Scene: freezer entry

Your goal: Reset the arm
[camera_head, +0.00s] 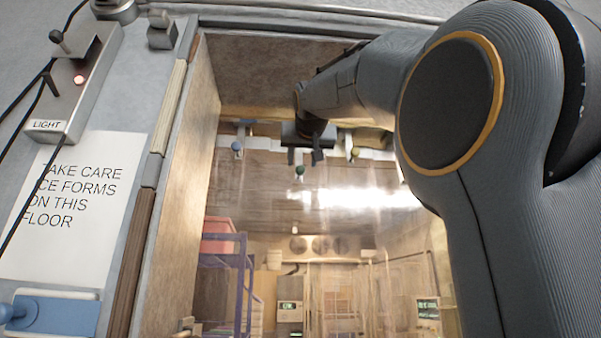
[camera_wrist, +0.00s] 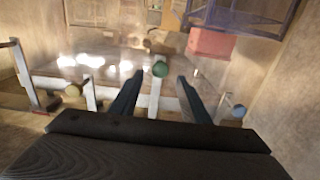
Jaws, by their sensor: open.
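My arm comes in from the right in the head view and reaches through the doorway. My gripper (camera_head: 304,158) is at the top of the opening, in front of the clear curtain (camera_head: 330,225). In the wrist view my gripper (camera_wrist: 157,92) has its two dark fingers apart with nothing held between them. A green knob (camera_head: 299,170) on a pale strip is close to the fingertips. It also shows in the wrist view (camera_wrist: 160,69), in line with the gap between the fingers. I cannot tell whether the fingers touch the strip.
A blue knob (camera_head: 237,146) is left of my gripper and a yellowish knob (camera_head: 354,152) right of it. The wooden door frame (camera_head: 180,190) stands at left. A light switch box (camera_head: 75,85) and a paper sign (camera_head: 72,205) are on the left wall. A red crate (camera_head: 217,235) is inside.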

